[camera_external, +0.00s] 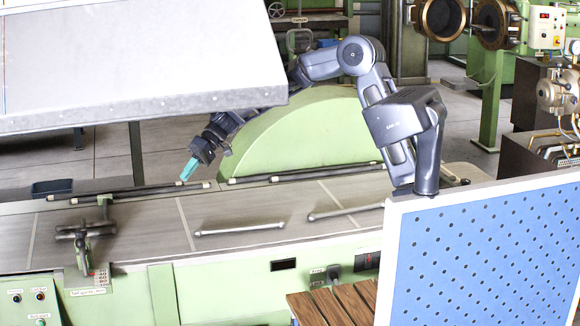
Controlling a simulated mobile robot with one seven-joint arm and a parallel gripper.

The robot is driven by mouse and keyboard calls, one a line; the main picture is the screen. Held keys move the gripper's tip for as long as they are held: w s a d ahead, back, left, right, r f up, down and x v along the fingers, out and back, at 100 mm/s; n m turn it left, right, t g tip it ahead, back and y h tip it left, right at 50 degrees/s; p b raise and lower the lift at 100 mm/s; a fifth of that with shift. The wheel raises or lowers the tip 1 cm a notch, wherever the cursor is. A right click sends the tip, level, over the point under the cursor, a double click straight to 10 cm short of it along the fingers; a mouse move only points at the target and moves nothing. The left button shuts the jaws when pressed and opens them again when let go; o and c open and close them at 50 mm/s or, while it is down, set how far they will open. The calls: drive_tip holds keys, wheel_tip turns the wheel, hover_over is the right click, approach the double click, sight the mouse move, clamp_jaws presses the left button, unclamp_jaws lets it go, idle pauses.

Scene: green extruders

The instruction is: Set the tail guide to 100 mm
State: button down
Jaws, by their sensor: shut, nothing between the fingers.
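What looks like the tail guide (84,238) is a dark clamp-like fitting at the left front edge of the green machine. Below it is a small scale (102,277) with several numbers, 100 seeming lowest. A small red mark shows at its left side; the exact reading is too small to tell. My gripper (187,170) has teal fingers, shut and empty, pointing down and left. It is above the machine bed, up and to the right of the guide and clearly apart from it, near the right end of a dark bar (140,190).
A pale overhead hood (140,60) covers the upper left. A green half-round guard (300,135) stands behind the bed (150,225). Two thin rods (240,229) (345,212) lie along the bed. A blue perforated panel (490,250) and wooden slats (335,305) are at front right.

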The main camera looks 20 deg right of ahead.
drive_tip(key=s+a+f+m+g+y, duration=0.1)
drive_tip(key=s+a+f, duration=0.3)
drive_tip(key=a, duration=0.8)
drive_tip(key=s+a+f+m+g+y, duration=0.1)
drive_tip(key=s+a+f+g+y, duration=0.2)
drive_tip(key=a, duration=1)
drive_tip(key=s+f+y, duration=0.1)
drive_tip(key=s, duration=0.2)
drive_tip(key=shift+s, duration=0.1)
drive_tip(key=x, duration=1)
drive_tip(key=shift+s+r, duration=0.1)
drive_tip(key=s, duration=0.6)
drive_tip(key=shift+s, duration=0.35)
drive_tip(key=shift+d, duration=0.1)
drive_tip(key=v, duration=1)
drive_tip(key=shift+w, duration=0.35)
